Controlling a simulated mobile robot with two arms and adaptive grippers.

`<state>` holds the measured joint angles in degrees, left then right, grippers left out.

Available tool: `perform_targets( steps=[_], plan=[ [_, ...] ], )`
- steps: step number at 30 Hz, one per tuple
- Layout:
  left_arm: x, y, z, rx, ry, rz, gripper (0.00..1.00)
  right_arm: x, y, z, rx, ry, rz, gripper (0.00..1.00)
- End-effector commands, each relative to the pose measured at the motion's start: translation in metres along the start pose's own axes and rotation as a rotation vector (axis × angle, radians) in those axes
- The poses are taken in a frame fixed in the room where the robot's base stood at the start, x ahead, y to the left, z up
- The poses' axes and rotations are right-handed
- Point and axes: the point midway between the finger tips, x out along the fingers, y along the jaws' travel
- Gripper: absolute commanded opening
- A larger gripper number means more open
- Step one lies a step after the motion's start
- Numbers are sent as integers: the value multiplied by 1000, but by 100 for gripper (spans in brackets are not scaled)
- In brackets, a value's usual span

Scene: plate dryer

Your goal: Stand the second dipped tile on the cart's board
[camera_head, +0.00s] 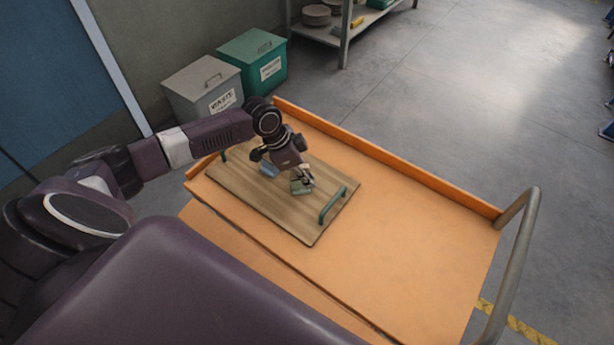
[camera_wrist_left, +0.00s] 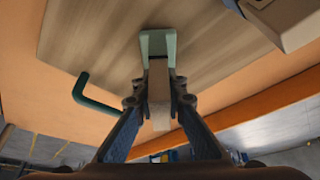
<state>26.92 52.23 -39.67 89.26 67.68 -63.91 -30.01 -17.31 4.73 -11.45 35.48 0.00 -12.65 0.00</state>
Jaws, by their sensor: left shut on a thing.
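My left gripper (camera_head: 305,178) is low over the wooden board (camera_head: 318,222) on the orange cart. It is shut on a tile with a green dipped end (camera_head: 301,188). In the left wrist view the tile's bare tan part (camera_wrist_left: 159,80) is between the fingers, and its green end (camera_wrist_left: 158,42) points away from them at the board. Whether that end touches the board I cannot tell. A blue-dipped tile (camera_head: 268,170) is on the board to the left, partly hidden by my wrist. My right gripper is out of view.
The board has a green handle (camera_head: 333,205) close to the right of the held tile, and another (camera_head: 224,154) at its far left. The cart's right half (camera_head: 410,240) is bare. Its raised orange rim (camera_head: 390,160) runs behind. Grey (camera_head: 203,88) and green (camera_head: 252,62) bins stand beyond.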

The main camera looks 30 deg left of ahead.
Motion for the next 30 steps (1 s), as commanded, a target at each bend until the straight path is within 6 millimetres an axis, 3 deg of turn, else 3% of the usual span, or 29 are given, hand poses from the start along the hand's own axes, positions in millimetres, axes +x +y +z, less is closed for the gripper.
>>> perform_targets(
  steps=[6, 7, 11, 22, 30],
  plan=[
    [3, 0, 1, 0, 0, 0, 0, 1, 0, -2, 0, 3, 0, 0],
    [2, 0, 1, 0, 0, 0, 14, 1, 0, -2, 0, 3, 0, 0],
    [2, 0, 1, 0, 0, 0, 28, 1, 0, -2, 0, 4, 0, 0],
    [-4, -1, 0, 1, 0, -2, 28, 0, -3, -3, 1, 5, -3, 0],
    [-54, -2, 1, 2, -1, -4, 28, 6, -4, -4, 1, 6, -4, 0]
  ],
)
